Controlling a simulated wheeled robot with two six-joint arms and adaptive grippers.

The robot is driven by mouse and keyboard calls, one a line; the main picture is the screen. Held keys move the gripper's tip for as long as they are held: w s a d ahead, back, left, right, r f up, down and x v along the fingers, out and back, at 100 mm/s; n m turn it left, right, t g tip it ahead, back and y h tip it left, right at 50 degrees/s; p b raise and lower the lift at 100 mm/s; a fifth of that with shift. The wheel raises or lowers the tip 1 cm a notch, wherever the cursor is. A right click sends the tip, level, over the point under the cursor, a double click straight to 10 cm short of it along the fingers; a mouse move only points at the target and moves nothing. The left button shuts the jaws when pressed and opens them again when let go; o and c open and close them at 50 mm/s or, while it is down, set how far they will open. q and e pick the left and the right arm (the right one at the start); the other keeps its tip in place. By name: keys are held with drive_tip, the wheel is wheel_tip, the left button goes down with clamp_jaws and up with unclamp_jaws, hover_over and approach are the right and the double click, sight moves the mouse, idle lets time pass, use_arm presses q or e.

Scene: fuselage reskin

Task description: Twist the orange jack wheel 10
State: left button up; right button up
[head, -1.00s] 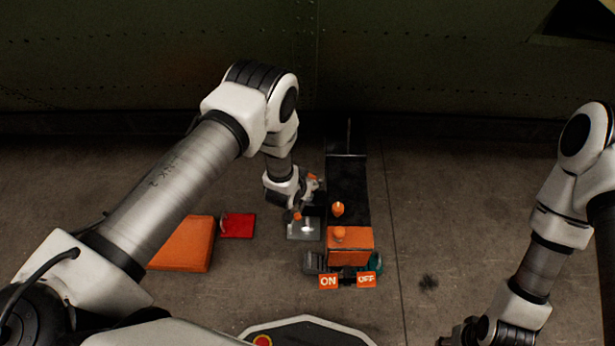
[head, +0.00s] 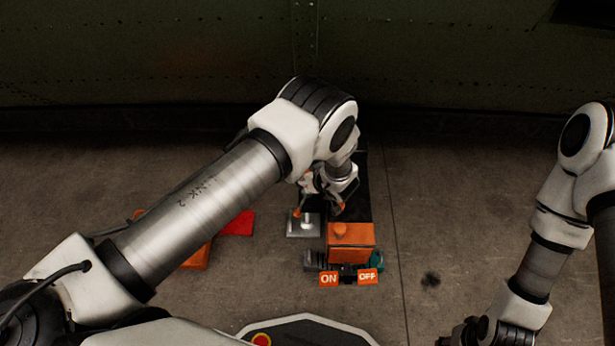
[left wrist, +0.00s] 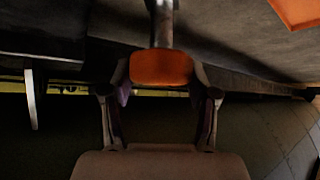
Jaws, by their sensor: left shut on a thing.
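The orange jack wheel (left wrist: 161,67) sits on a metal shaft in the left wrist view. My left gripper (left wrist: 160,90) is shut on it, one finger at each side. In the head view my left gripper (head: 322,197) is low over the black strip, behind the orange box, and its own links hide most of the wheel. My right gripper (head: 463,333) is at the bottom edge, partly cut off, and its jaws cannot be made out.
An orange box (head: 351,236) stands close in front, with an ON tag (head: 328,279) and an OFF tag (head: 368,276). A metal plate (head: 299,229) lies left of it. A red piece (head: 238,224) lies farther left. The floor at right is clear.

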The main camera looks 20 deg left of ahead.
use_arm(q)
drive_tip(key=n+g, duration=0.1)
drive_tip(key=n, duration=0.1)
drive_tip(key=n+g+y+b, duration=0.1)
drive_tip(key=shift+w+f+n+y, duration=0.1)
drive_tip(key=shift+n+y, duration=0.2)
drive_tip(key=shift+n, duration=0.1)
drive_tip(key=shift+n+g+y+b, duration=0.4)
drive_tip(key=shift+n+g+b, duration=0.5)
drive_tip(key=shift+n+g, duration=0.7)
drive_tip(key=shift+a, duration=0.1)
drive_tip(key=o, duration=1.2)
drive_tip(key=shift+c, duration=0.2)
